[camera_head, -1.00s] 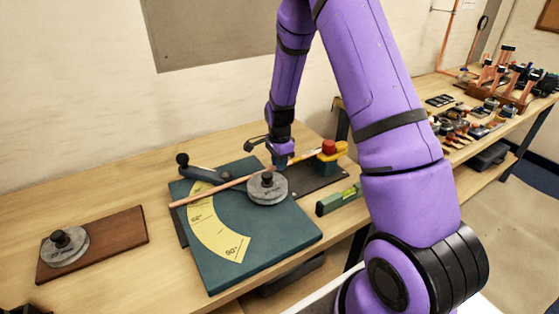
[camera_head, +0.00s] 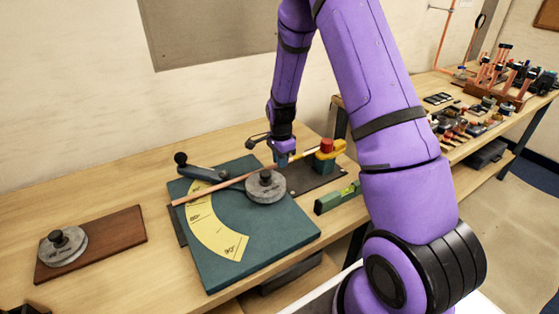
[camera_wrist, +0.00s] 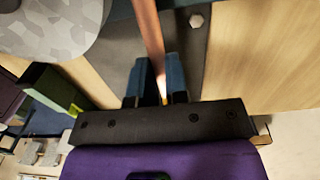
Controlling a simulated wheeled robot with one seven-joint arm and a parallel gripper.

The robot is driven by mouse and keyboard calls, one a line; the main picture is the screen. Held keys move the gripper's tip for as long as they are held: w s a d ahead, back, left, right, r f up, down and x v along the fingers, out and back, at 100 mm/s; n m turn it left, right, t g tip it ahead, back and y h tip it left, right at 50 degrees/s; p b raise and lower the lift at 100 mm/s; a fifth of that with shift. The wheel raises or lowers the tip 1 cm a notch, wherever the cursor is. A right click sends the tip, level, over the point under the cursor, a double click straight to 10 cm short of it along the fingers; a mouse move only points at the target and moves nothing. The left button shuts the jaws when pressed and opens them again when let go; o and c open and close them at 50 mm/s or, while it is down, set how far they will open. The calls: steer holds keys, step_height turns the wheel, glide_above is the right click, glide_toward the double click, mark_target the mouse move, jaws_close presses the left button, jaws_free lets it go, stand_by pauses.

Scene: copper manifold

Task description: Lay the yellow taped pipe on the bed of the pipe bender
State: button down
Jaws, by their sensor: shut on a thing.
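The pipe bender is a teal plate (camera_head: 222,248) with a yellow angle scale, a round grey former (camera_head: 264,188) and a lever with a black knob. The copper pipe (camera_head: 225,186) lies across the plate, behind the former, its left end near the plate's left edge. My gripper (camera_head: 283,162) is shut on the pipe, just right of the former, over the dark metal bed (camera_head: 318,178). In the wrist view the pipe (camera_wrist: 149,35) runs between the fingers (camera_wrist: 156,88), with a bit of yellow there. Whether the pipe touches the bed is unclear.
A red-topped block (camera_head: 326,152) stands at the bed's right, with yellow beside it. A green level (camera_head: 337,198) lies in front. A second grey former (camera_head: 63,247) sits on a brown board at left. Fittings and a pipe rack (camera_head: 500,80) occupy the far bench.

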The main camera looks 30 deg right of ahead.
steer(key=shift+d, duration=0.2)
steer(key=c, duration=0.7)
jaws_free()
steer(key=shift+c, duration=0.2)
steer(key=shift+r, duration=3.5)
